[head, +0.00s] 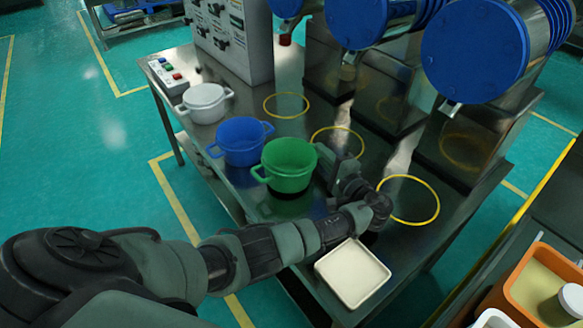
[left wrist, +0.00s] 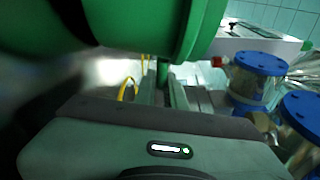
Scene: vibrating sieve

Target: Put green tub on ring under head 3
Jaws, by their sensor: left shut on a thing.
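The green tub (head: 289,168) is upright near the front left edge of the steel table (head: 262,208), with a dark shadow under it. It seems to be slightly above the tabletop. My left gripper (head: 330,162) is shut on its right side, apparently the handle. In the left wrist view the green tub (left wrist: 190,30) fills the top, with a green handle part between the fingers. Three yellow rings lie on the table: a near one (head: 438,202), a middle one (head: 361,143) and a far one (head: 286,93). I see no head numbers. My right gripper is out of view.
A blue pot (head: 240,142) stands close left of the green tub, and a white pot (head: 205,103) behind it. A cream tray (head: 353,274) lies at the near edge. Blue-faced sieve heads (head: 473,50) overhang the table's far side. The near ring's area is empty.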

